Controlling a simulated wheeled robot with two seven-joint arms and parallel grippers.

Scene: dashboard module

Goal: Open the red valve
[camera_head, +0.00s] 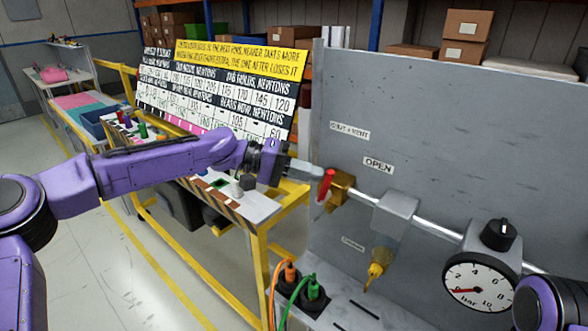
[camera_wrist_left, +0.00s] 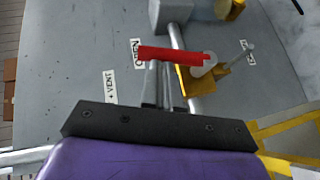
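The red valve handle (camera_head: 325,187) sits on a brass valve body (camera_head: 342,187) on the horizontal pipe, left of and below the OPEN label (camera_head: 378,165). In the left wrist view the red handle (camera_wrist_left: 170,54) lies crosswise at my fingertips, its right end at the valve's pivot. My left gripper (camera_head: 316,172) has its fingers close together, with their tips against or just beside the handle; contact is not clear. The handle is not between the fingers. My right gripper is out of view; only part of that arm shows at lower right.
A grey box (camera_head: 396,209) and a pressure gauge (camera_head: 478,287) with a black knob (camera_head: 498,234) stand along the pipe. A yellow nozzle (camera_head: 377,263) hangs below. Orange (camera_head: 288,272) and green (camera_head: 312,289) cables rise at the panel's base. A yellow-framed cart (camera_head: 262,240) stands left.

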